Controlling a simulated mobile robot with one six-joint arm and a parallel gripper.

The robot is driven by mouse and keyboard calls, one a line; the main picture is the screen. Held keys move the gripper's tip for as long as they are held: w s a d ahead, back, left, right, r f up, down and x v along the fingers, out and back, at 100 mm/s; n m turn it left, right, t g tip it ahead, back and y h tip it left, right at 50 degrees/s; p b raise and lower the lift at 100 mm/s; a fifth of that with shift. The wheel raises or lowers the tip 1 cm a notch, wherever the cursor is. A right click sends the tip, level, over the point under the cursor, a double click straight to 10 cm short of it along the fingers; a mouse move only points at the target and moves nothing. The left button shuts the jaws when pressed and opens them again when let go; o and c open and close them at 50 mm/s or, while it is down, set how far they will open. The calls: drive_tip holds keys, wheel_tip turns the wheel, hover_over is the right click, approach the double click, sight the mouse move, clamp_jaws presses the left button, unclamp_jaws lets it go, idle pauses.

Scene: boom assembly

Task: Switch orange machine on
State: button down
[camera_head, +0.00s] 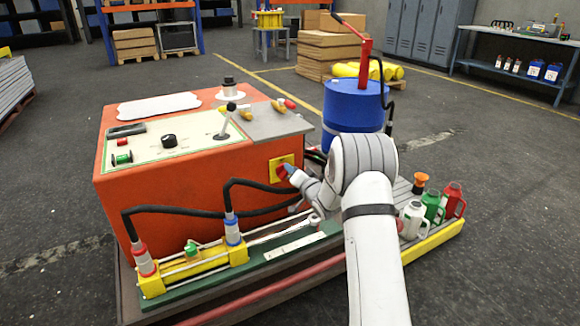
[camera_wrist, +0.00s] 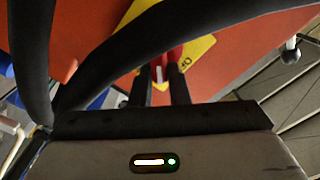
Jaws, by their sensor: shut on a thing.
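The orange machine (camera_head: 185,190) stands on a low pallet at the left centre, with a panel of knobs on its top. On its right front side is a yellow plate (camera_head: 273,168) with a red switch (camera_head: 283,172). In the wrist view the yellow plate (camera_wrist: 200,50) and the red switch (camera_wrist: 174,54) lie straight ahead. My gripper (camera_wrist: 162,84) is at the switch, its two dark fingers on either side of the red handle, shut on it. In the head view my gripper (camera_head: 291,172) partly covers the switch. The exact turn of the switch is hard to tell.
Black hoses (camera_head: 190,212) loop in front of the machine to a yellow cylinder (camera_head: 195,272) and cross close above my gripper in the wrist view. A blue drum (camera_head: 352,108) stands behind my arm. Several bottles (camera_head: 432,205) stand to the right. The floor at far right is clear.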

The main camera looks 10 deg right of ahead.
drive_tip(key=shift+w+d+f+m+p, duration=0.1)
drive_tip(key=shift+f+m+p, duration=0.15)
drive_tip(key=shift+m+p, duration=0.85)
drive_tip(key=shift+s+d+f+m+p, duration=0.1)
drive_tip(key=shift+f+m+p, duration=0.2)
drive_tip(key=shift+m, duration=1.6)
drive_tip(key=shift+w+d+f+m+p, duration=0.1)
drive_tip(key=shift+f+m+p, duration=0.35)
drive_tip(key=shift+m, duration=1.05)
drive_tip(key=shift+r, duration=0.15)
drive_tip(key=c, duration=1.4)
unclamp_jaws()
drive_tip(key=p+v, duration=0.2)
drive_tip(key=v, duration=0.5)
drive_tip(key=shift+s+d+r, duration=0.1)
drive_tip(key=shift+s+d, duration=0.05)
drive_tip(key=shift+s, duration=0.2)
drive_tip(key=shift+r, duration=0.1)
